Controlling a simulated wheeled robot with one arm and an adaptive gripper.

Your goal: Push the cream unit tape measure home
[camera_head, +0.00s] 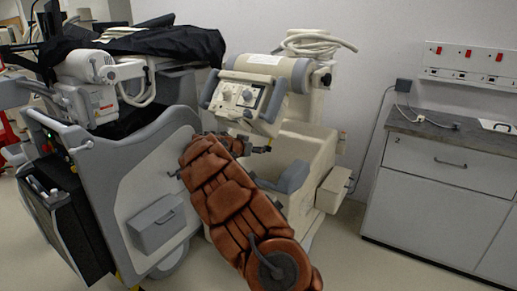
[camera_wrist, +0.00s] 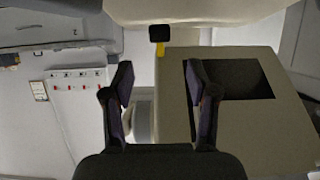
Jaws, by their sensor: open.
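The cream unit (camera_head: 310,150) stands behind my brown arm, with a knobbed control panel (camera_head: 240,97) on its upper front. In the wrist view, its cream body (camera_wrist: 265,130) fills the right side and has a dark rectangular opening (camera_wrist: 240,80). A small black block with a yellow strip (camera_wrist: 159,34) shows at the top centre; it may be the tape measure, but I cannot tell surely. My gripper (camera_wrist: 160,85) is open and empty, its two dark fingers apart, with the block beyond the fingertips. In the head view my gripper (camera_head: 262,149) is small and dark, below the control panel.
A grey-and-white cart (camera_head: 150,195) with a black cover (camera_head: 150,42) stands close at left. A grey-topped cabinet (camera_head: 440,180) is at right, below a wall panel with red switches (camera_head: 465,52). Bare floor (camera_head: 365,265) lies between the cream unit and cabinet.

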